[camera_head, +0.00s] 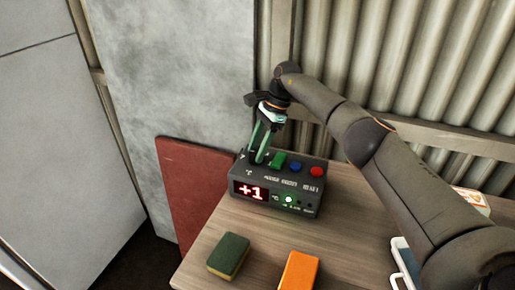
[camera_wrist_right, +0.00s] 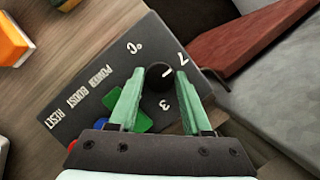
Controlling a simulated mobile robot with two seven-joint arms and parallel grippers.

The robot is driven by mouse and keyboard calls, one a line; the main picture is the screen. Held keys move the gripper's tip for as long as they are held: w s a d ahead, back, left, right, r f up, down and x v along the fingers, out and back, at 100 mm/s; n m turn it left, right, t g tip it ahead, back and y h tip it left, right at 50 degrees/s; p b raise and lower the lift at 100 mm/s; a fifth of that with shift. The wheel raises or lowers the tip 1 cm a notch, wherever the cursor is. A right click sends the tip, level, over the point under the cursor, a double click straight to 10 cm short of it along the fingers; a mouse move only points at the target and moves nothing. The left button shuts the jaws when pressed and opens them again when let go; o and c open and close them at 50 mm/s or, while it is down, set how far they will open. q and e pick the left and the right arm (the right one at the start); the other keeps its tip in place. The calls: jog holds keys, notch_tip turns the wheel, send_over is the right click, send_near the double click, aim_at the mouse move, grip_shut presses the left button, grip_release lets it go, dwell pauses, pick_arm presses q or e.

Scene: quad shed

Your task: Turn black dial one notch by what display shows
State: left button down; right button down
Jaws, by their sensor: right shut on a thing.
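The dark control box (camera_head: 262,209) stands on the wooden table. The red display (camera_head: 250,191) on its front shows "+1". The black dial (camera_wrist_right: 159,76) is round, with a short white mark on its top. The numbers 7 and 3 and a "°C" label are printed around it in the right wrist view. My right gripper (camera_head: 260,157), with green fingers, reaches down onto the left part of the box top. It is shut on the dial, one finger on each side. The fingers hide most of the dial in the head view. My left gripper is in neither view.
Green (camera_head: 278,160), blue (camera_head: 295,167) and red (camera_head: 316,171) buttons sit right of the dial. A green-yellow sponge (camera_head: 229,256) and an orange block (camera_head: 299,271) lie in front of the box. A red board (camera_head: 187,185) leans at the table's left. Corrugated wall stands behind.

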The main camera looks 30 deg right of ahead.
jog(key=shift+c, duration=1.7)
grip_release()
jog(key=shift+r, duration=0.1)
pick_arm(q)
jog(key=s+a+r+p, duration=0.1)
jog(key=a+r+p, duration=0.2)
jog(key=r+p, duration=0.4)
jog(key=p, duration=0.2)
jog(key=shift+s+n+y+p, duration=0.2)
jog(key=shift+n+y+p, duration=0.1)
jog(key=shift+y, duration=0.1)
pick_arm(e)
jog(key=v, duration=1.2)
jog(key=shift+d+r, duration=0.15)
jog(key=shift+r, duration=0.05)
jog(key=shift+s, duration=0.1)
